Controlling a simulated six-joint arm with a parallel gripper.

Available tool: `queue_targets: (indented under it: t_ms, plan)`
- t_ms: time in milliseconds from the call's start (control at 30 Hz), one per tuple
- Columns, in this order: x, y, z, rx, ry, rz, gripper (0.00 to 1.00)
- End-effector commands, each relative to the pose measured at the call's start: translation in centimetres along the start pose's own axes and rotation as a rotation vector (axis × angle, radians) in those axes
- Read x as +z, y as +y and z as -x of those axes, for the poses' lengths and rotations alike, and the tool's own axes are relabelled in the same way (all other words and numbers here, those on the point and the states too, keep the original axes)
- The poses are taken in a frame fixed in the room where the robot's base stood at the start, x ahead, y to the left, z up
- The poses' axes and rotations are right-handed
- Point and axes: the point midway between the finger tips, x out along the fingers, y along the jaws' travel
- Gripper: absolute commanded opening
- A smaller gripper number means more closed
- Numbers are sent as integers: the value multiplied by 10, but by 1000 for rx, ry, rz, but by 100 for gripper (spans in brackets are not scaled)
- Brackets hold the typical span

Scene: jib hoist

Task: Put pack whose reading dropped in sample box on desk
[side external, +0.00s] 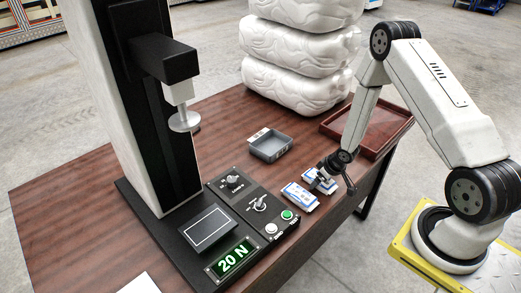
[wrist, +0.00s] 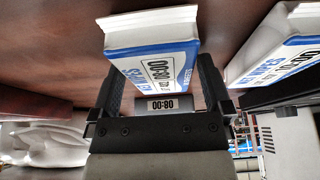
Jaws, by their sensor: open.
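Two white-and-blue packs lie side by side on the brown desk in the side view: a nearer pack (side external: 299,196) and a farther pack (side external: 314,174), partly covered by my gripper (side external: 326,178). In the wrist view one pack (wrist: 150,50) stands between the two open fingers of my gripper (wrist: 157,75), with printed text upside down; the jaws are not closed on it. The other pack (wrist: 280,45) is to the right, outside the fingers. A small grey open box (side external: 270,147) with a pale label sits on the desk and looks empty.
A black test stand (side external: 185,125) with a round plate and a control panel reading 20 N (side external: 234,259) stands left of the packs. A reddish-brown tray (side external: 335,126) and stacked white wrapped bundles (side external: 297,55) are at the back. Bare desk lies between box and packs.

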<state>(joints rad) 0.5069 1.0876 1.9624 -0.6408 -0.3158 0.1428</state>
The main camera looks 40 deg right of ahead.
Motion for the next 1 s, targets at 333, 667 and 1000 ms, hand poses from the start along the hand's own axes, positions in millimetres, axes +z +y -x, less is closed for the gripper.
queue_targets:
  t_ms: [333,667,1000]
  plan:
    - [0,0,0,0,0,0,84]
    - [0,0,0,0,0,0,12]
    - [-2,0,5,0,0,0,12]
